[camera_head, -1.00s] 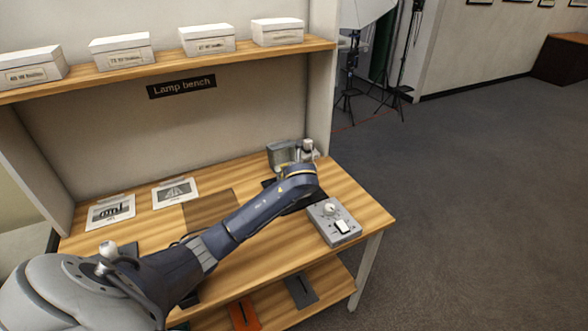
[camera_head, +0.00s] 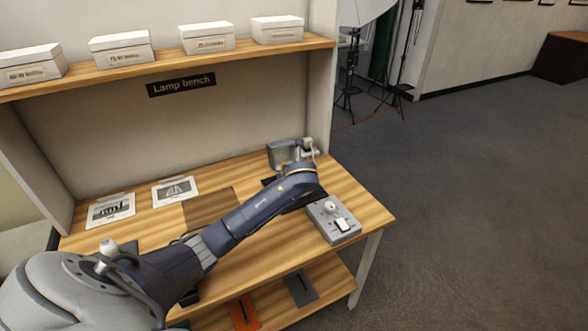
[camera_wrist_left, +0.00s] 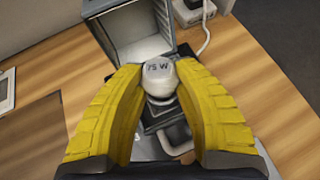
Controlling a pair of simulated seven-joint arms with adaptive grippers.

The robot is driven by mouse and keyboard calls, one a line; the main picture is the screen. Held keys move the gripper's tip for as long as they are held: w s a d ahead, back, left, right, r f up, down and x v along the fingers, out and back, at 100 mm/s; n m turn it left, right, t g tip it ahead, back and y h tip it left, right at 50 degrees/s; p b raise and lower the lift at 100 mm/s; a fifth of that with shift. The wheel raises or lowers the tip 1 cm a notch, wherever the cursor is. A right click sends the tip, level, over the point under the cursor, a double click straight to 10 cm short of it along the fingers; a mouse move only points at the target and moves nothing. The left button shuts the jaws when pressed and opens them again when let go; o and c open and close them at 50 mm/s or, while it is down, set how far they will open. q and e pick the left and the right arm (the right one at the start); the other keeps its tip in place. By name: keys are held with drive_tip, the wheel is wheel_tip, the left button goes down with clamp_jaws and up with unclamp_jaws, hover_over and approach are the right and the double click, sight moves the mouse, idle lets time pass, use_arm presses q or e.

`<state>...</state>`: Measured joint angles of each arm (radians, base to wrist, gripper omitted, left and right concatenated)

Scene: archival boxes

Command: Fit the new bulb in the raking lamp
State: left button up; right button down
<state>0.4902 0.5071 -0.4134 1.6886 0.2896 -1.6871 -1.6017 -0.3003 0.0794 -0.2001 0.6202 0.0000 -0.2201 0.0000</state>
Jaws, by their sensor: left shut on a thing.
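My left gripper (camera_wrist_left: 160,85) has its two yellow fingers closed around a white bulb (camera_wrist_left: 159,75) marked "75 W". The bulb's rounded top faces the wrist camera, and its base is hidden below. Just beyond it, in the wrist view, is an open grey metal housing (camera_wrist_left: 127,47), apparently the lamp's. The housing (camera_head: 281,155) stands at the back right of the bench in the head view. There my left forearm (camera_head: 265,205) reaches across the bench, and its wrist hides the fingers and held bulb. I cannot tell whether the bulb touches anything underneath. My right gripper is not in view.
A grey control box (camera_head: 334,222) with a round white top piece and a switch sits at the bench's right front. A white fitting with a cable (camera_wrist_left: 190,12) stands beside the housing. Two picture cards (camera_head: 111,211) lie at left. Boxes (camera_head: 207,38) line the shelf above.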

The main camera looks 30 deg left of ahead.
use_arm(q)
drive_tip(key=shift+f, duration=0.55)
idle(0.4)
drive_tip(key=o, duration=0.8)
drive_tip(key=shift+o, duration=0.2)
drive_tip(key=shift+s, duration=0.1)
drive_tip(key=v, duration=1.1)
idle(0.6)
